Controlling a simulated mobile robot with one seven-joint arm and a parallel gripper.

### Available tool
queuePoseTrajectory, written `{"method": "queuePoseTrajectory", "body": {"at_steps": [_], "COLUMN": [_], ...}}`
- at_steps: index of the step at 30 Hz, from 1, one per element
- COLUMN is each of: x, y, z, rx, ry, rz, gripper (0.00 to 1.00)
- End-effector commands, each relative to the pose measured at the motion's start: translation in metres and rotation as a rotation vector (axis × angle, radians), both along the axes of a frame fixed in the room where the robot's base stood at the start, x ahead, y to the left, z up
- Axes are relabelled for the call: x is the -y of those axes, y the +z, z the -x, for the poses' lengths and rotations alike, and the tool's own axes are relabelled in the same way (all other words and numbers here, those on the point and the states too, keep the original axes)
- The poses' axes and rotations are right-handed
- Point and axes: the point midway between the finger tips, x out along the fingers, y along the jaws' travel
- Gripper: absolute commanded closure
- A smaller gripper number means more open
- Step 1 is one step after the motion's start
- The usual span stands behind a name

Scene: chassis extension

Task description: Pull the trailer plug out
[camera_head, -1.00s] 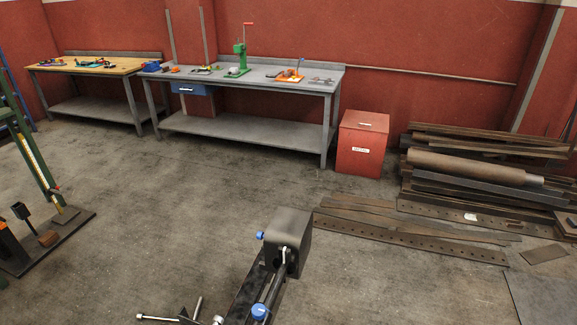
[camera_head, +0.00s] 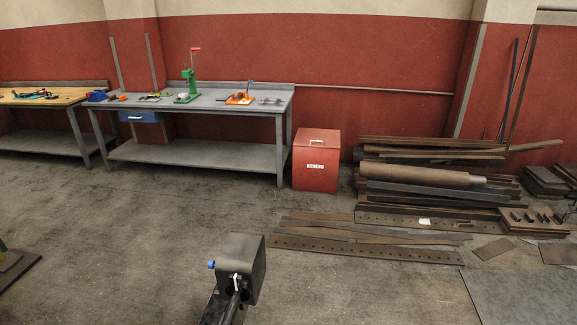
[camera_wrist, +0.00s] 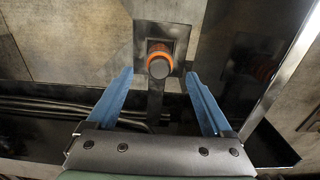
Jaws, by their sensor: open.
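The plug, a round dark part with an orange ring (camera_wrist: 160,62), shows in the wrist view on a dark square plate (camera_wrist: 143,34) at top centre. I take it for the trailer plug. My gripper (camera_wrist: 158,77) is open, with one blue finger on each side below the plug. Neither the plug nor my gripper can be made out in the head view.
Dark cables or rods (camera_wrist: 62,108) run left of the gripper. In the head view a dark boxy metal part (camera_head: 240,262) rises at bottom centre. A grey workbench (camera_head: 195,152), a red box (camera_head: 316,165) and stacked steel stock (camera_head: 420,190) stand farther back; open floor lies between.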

Motion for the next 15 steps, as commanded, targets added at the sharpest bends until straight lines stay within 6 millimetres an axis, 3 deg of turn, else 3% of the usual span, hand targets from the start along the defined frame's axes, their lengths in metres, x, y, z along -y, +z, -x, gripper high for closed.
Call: {"method": "queuePoseTrajectory", "body": {"at_steps": [8,15], "x": [0.000,0.001], "y": [-0.017,-0.048], "z": [0.000,0.000], "rx": [-0.001,-0.001], "ry": [-0.001,-0.001], "rz": [0.000,0.001], "gripper": [0.15,0.15]}}
